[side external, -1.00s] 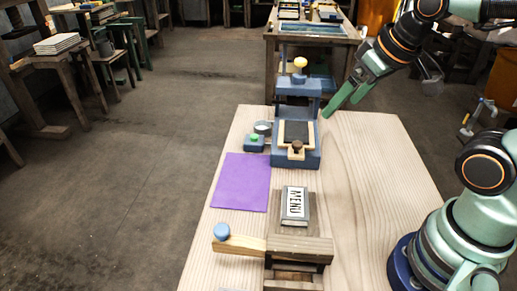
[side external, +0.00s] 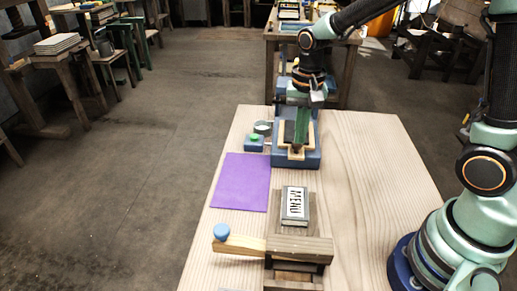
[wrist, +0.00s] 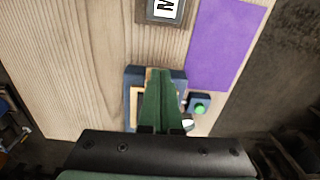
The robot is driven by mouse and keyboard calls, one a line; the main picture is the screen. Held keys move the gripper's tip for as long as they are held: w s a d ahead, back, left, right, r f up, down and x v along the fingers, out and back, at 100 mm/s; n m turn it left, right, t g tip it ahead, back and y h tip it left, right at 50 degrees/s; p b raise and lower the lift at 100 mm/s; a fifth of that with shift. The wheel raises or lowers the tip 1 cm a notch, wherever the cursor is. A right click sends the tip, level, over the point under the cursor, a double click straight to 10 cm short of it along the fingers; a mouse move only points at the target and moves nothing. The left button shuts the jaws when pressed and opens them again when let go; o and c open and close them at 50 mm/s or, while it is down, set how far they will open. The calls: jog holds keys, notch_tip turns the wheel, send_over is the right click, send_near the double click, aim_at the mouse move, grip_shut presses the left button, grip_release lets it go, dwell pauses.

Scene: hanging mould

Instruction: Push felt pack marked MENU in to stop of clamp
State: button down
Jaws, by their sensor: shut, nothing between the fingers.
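The grey felt pack marked MENU (side external: 295,203) lies flat just behind the clamp (side external: 300,247) in the side view. Its near end is close to the clamp's wooden top bar; I cannot tell whether it touches. The clamp's lever has a blue knob (side external: 222,231) and points left. In the wrist view the pack (wrist: 165,10) is cut off at the top edge. My gripper (side external: 299,148) is shut and empty, pointing down over the blue press, apart from the pack. Its green fingers (wrist: 160,74) are together in the wrist view.
The blue press (side external: 312,160) with a wooden frame stands behind the pack. A purple sheet (side external: 240,182) lies to its left, and a green-button box (side external: 254,143) stands beside the press. The table (side external: 375,190) is bare on the right.

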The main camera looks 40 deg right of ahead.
aim_at(294, 223)
notch_tip(294, 223, down, 12)
jog(key=shift+w+r, duration=0.1)
jog(key=shift+r, duration=0.15)
jog(key=shift+s+a+r, duration=0.15)
jog(key=shift+s+a, duration=0.65)
jog(key=shift+a, duration=0.15)
jog(key=shift+s+a, duration=0.55)
jog(key=s+a, duration=0.9)
jog(key=shift+s+a, duration=0.2)
